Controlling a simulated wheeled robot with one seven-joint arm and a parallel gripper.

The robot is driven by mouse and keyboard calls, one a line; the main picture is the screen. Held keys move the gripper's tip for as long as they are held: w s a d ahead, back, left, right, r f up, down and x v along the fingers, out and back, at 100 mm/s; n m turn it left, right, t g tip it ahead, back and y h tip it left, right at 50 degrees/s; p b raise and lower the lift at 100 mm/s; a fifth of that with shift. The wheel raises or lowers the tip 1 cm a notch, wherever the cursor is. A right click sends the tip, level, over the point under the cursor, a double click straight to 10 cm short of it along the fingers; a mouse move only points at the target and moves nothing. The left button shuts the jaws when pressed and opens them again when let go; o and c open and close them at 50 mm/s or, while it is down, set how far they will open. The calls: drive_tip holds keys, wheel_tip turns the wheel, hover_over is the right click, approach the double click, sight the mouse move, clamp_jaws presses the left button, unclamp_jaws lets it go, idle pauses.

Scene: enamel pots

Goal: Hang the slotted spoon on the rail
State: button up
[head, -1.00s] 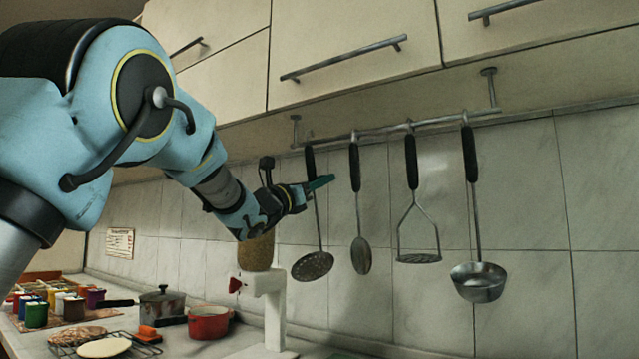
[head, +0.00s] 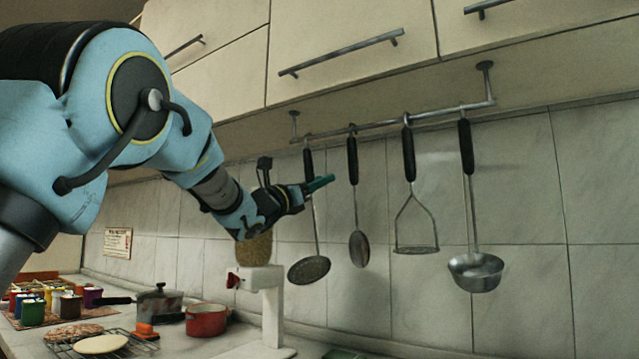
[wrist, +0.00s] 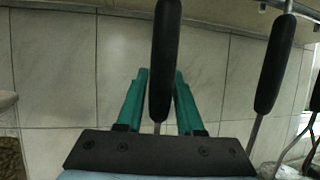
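The slotted spoon (head: 309,271) is upright at the left end of the rail (head: 440,115), its perforated head down and its black handle just under the bar. Whether its top loop is on the bar is too small to tell. My gripper (head: 320,183) reaches in from the left at the lower handle. In the wrist view the black handle (wrist: 164,55) stands centred between the teal fingers (wrist: 160,85), which lie close along both its sides, so they look shut on it. The handle's top is cut off there.
A solid spoon (head: 359,248), a masher (head: 415,225) and a ladle (head: 475,272) hang to the right, the solid spoon close by. Cabinets (head: 350,50) are above. A white stand (head: 272,300), a red pot (head: 207,320) and a lidded pot (head: 160,303) are below.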

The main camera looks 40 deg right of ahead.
drive_tip(key=shift+o, duration=1.4)
drive_tip(key=b+v, duration=0.4)
drive_tip(key=v, duration=0.7)
drive_tip(key=shift+w, duration=0.1)
